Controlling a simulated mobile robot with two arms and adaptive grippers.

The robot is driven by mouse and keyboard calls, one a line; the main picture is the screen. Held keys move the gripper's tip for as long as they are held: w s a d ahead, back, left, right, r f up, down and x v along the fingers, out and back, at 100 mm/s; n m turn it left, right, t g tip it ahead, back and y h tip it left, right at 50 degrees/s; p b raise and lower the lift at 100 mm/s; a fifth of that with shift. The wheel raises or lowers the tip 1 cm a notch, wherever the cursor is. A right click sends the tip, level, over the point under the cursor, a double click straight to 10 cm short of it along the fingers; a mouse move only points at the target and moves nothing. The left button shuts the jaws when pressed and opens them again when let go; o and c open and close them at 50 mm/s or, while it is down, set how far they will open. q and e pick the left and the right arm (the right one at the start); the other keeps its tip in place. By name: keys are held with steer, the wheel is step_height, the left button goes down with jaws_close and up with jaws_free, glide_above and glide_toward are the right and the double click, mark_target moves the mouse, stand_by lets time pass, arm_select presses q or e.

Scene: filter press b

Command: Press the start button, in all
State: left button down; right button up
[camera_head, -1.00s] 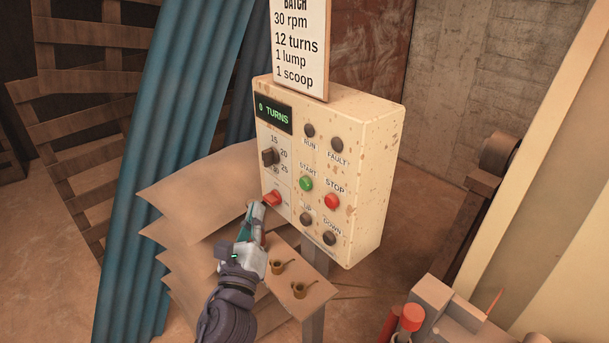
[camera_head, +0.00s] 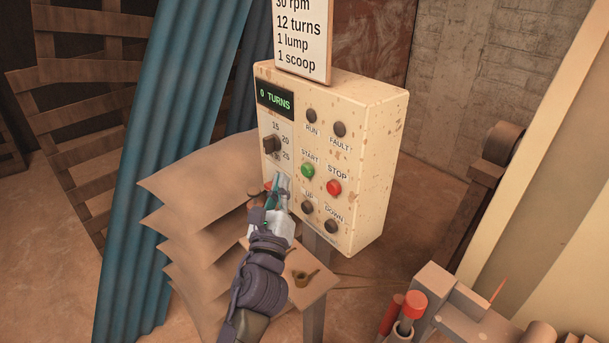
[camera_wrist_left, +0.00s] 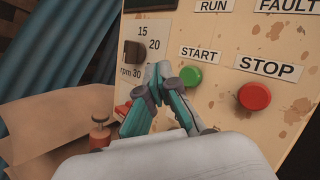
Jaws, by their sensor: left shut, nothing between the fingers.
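The green START button (camera_head: 307,171) is on the front of the cream control box, left of the red STOP button (camera_head: 333,187). My left gripper (camera_head: 281,181) is shut and empty in front of the panel, left of and a little below the green button in the head view. In the left wrist view the shut fingertips (camera_wrist_left: 157,74) show just left of the green button (camera_wrist_left: 190,77), apart from it in the picture; the depth gap is hard to judge. The display (camera_head: 275,100) reads 0 TURNS. My right gripper is not in view.
The rpm knob (camera_head: 270,145) is on the panel's left part. Dark RUN (camera_head: 311,116) and FAULT (camera_head: 340,129) lamps sit above, and dark UP and DOWN buttons below. A small shelf with a brass scoop (camera_head: 302,278) is under the box. Brown sheets (camera_head: 190,185) stand left.

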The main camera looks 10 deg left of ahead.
mark_target(307, 170)
arm_select(q)
steer(key=shift+w+d, duration=0.85)
steer(key=shift+w, duration=0.25)
stand_by(0.7)
steer(key=shift+w+d+b, duration=0.3)
steer(key=shift+w, duration=0.05)
